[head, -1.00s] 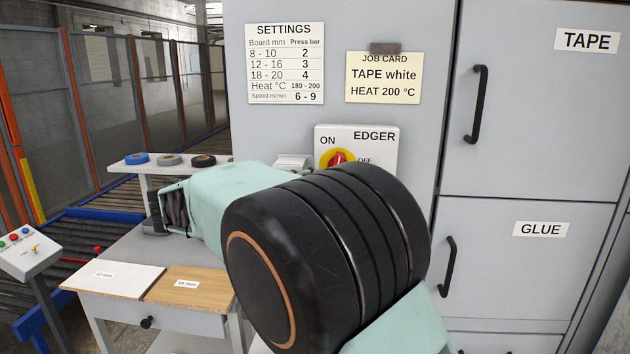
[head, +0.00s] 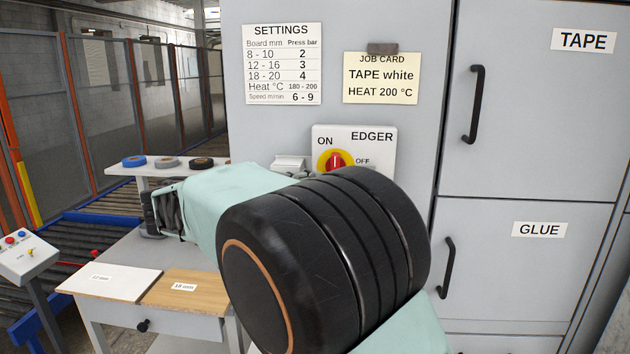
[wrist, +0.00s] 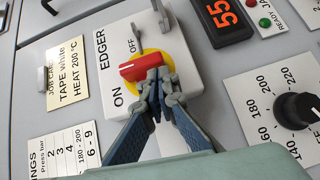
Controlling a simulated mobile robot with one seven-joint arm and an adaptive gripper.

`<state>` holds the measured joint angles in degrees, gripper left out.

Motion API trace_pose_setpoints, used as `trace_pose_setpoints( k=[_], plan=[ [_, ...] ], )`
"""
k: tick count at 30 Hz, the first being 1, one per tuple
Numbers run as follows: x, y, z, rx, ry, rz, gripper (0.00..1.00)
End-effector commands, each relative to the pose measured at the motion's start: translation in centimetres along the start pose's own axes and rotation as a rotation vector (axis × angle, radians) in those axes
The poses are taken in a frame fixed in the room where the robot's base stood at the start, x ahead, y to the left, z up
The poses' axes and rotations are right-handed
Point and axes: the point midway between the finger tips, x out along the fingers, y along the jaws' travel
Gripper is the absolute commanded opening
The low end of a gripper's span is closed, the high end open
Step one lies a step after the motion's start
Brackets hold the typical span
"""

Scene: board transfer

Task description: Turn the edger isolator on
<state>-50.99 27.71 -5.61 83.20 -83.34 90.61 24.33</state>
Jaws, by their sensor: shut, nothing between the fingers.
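The edger isolator is a red knob (wrist: 143,67) on a yellow round plate, on a white EDGER box (head: 383,150). In the head view the red knob (head: 336,160) stands about upright, between the ON label at left and the OFF label at right. In the wrist view my gripper (wrist: 160,82) is shut and empty. Its fingertips are at the lower end of the knob, against it or very close; I cannot tell which. In the head view my arm hides the fingers and the bottom of the box.
A settings sheet (head: 282,64) and a job card (head: 381,80) are on the panel above the box. A red display (wrist: 222,14) and a black dial (wrist: 298,108) show in the wrist view. Cabinet doors with handles stand at right. Two boards lie on a table at left.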

Motion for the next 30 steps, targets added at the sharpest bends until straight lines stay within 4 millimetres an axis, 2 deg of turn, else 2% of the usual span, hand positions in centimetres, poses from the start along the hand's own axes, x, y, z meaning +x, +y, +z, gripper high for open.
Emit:
trace_pose_setpoints(
  k=[9, 15, 21, 30],
  plan=[
    [-6.4, -0.1, -0.1, 0.000, 0.006, -0.002, 0.00],
    [-9.8, -0.1, -0.1, -0.001, 0.004, -0.001, 0.00],
    [-11.3, -0.1, 0.0, -0.001, 0.001, -0.001, 0.00],
    [-11.4, 0.0, 0.0, -0.001, 0.001, -0.001, 0.00]
  ],
)
